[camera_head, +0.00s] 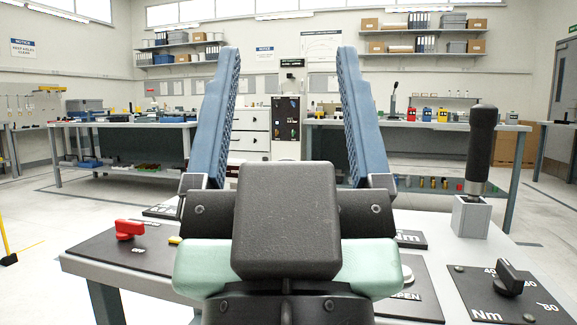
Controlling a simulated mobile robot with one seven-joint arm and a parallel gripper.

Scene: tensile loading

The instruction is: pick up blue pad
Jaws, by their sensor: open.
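My gripper (289,54) fills the middle of the head view. Its two long blue ribbed fingers stand well apart, pointing up and away, and nothing is held between them. I cannot make out a separate blue pad. Part of the near table (222,228) is hidden behind my gripper.
The near table carries a red handle (129,229) at left, an upright black-gripped lever (480,150) on a grey block, and a black dial (509,278) at right. Open floor lies at left.

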